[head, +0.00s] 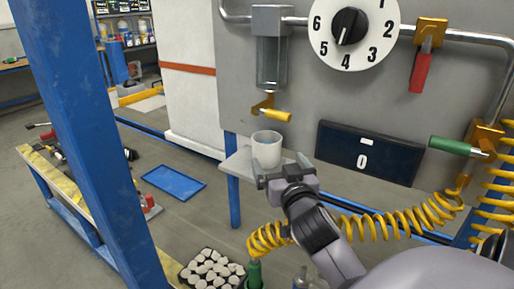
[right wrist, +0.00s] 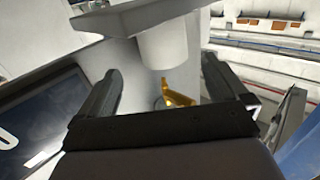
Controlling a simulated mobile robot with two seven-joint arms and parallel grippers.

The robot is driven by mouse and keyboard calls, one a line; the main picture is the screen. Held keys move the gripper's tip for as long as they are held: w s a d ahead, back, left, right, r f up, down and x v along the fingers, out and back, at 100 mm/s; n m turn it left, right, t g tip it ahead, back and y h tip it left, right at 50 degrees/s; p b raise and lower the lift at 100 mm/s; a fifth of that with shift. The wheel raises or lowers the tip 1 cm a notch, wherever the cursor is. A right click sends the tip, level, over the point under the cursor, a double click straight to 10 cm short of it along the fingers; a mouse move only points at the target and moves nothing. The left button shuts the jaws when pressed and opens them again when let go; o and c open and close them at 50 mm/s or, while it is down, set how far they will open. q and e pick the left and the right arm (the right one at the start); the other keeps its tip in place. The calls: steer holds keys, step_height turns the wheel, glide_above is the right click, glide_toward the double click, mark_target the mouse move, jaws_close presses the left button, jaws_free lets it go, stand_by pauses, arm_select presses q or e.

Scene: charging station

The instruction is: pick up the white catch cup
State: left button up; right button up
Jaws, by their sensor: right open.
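The white catch cup (head: 266,149) stands upright on a small grey shelf (head: 240,165) below the yellow-handled tap (head: 272,112). My right gripper (head: 281,167) is open and empty just in front of the cup, at about the height of its lower part. In the right wrist view the picture is upside down. There the cup (right wrist: 166,50) shows ahead, between the lines of my two open fingers (right wrist: 160,78), with the shelf (right wrist: 135,17) at the top. Whether the fingertips overlap the cup's sides is hard to tell. My left gripper is not in view.
A clear sight tube (head: 271,62) and a numbered dial (head: 350,30) are on the grey panel above. A dark display (head: 368,152) is right of the cup. A coiled yellow hose (head: 390,224) runs behind my right arm. A blue post (head: 85,130) stands at left.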

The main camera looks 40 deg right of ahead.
mark_target(270, 151)
steer(key=shift+w+d+r, duration=0.25)
steer(key=shift+w+r, duration=0.05)
steer(key=shift+w, duration=0.05)
steer(key=shift+w+d, duration=0.3)
steer(key=shift+w, duration=0.3)
steer(key=shift+a+f+p+x, duration=0.1)
steer(key=shift+p+x, duration=0.2)
steer(key=shift+x, duration=1.05)
steer(key=shift+a+f+p+x, duration=0.15)
steer(key=shift+p+x, duration=0.15)
steer(key=shift+x, duration=1.1)
steer(key=shift+c, duration=0.3)
steer(key=c, duration=0.9)
